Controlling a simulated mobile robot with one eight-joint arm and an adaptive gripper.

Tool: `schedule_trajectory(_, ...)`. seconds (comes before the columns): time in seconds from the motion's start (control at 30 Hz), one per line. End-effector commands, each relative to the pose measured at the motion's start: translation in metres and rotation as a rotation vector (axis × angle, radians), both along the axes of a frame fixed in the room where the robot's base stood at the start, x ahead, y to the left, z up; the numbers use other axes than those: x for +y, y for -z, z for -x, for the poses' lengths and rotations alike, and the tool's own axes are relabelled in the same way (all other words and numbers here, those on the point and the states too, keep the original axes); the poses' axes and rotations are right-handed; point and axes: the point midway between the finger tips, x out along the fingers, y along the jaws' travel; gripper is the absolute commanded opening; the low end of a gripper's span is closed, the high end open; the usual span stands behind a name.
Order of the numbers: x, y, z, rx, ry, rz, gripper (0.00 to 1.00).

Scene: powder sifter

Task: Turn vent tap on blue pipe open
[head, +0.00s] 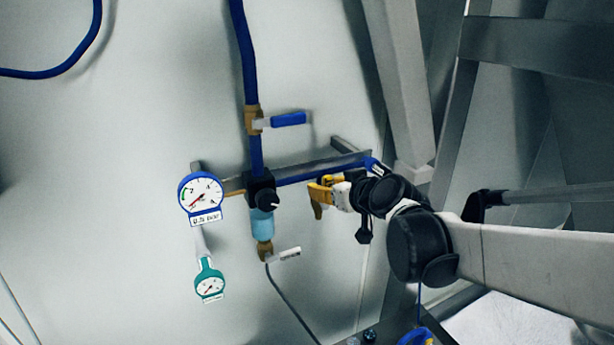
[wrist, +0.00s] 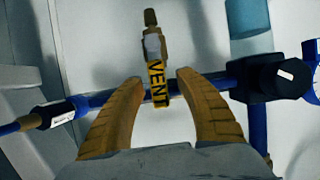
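The vent tap (wrist: 157,84) shows in the wrist view as a yellow handle lettered VENT, with a brass outlet (wrist: 151,19) at its top end. The handle lies across the blue pipe (wrist: 85,103), at about right angles to it. My gripper (wrist: 158,77) is open, with one yellow finger on each side of the handle and a visible gap on both sides. In the head view my gripper (head: 322,191) is at the horizontal blue pipe (head: 306,173), right of the black regulator, and hides most of the tap.
The black regulator (head: 261,190) with its light blue bowl (head: 261,224) is left of my gripper. A blue-handled valve (head: 289,119) sits above. A blue gauge (head: 201,198) and a green gauge (head: 209,283) are at left. A grey post (head: 400,80) stands at upper right.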

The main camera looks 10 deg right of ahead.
Motion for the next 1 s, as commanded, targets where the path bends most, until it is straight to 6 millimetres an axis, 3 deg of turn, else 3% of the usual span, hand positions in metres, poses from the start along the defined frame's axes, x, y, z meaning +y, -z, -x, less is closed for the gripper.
schedule_trajectory(0.27,0.0,-0.001,0.0,-0.001,0.001,-0.001,0.41)
schedule_trajectory(0.43,-0.004,-0.006,0.01,-0.001,0.003,-0.001,0.41)
schedule_trajectory(0.8,-0.024,-0.033,0.074,0.0,0.003,-0.002,0.41)
schedule_trajectory(1.0,-0.032,-0.043,0.098,-0.001,0.002,0.0,0.41)
